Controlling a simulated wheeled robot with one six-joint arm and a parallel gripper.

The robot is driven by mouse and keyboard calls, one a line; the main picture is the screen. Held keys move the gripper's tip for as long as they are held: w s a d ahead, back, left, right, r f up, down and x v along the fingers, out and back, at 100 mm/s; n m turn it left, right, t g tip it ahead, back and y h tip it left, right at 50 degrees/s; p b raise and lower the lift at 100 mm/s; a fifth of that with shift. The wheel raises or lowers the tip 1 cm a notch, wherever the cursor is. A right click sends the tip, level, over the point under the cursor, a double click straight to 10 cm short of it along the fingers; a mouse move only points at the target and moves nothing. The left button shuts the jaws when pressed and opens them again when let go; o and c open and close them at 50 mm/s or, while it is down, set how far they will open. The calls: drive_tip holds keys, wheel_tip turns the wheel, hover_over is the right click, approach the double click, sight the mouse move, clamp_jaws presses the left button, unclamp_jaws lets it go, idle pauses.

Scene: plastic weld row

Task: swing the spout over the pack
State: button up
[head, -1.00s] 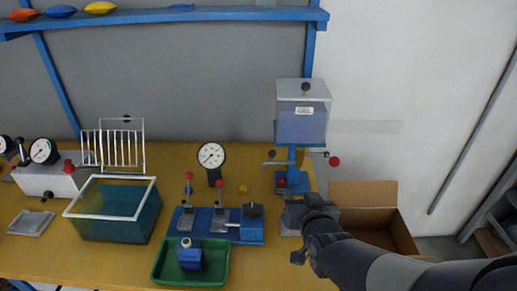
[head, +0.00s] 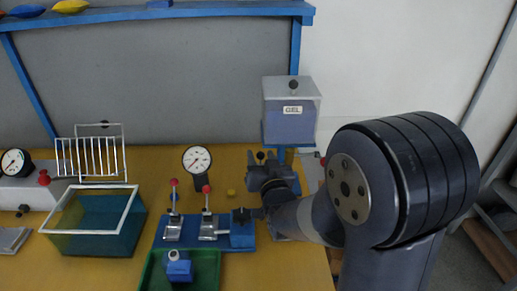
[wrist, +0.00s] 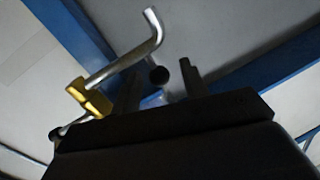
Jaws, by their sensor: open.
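The spout (wrist: 138,55) is a bent silver tube with a brass fitting (wrist: 90,98) in the wrist view. I cannot make out the pack; the space under the tank is hidden by my arm.
Left of my gripper stand a blue fixture (head: 237,242) with red-knobbed levers and a round gauge (head: 197,159). A green tray (head: 207,275) holds a blue block (head: 179,268). A water tank (head: 95,242) and wire rack (head: 92,158) are further left. The shelf (head: 200,15) runs above.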

drive_tip(key=x, duration=0.3)
drive_tip(key=shift+w, duration=0.2)
drive_tip(key=shift+c, duration=0.4)
clamp_jaws()
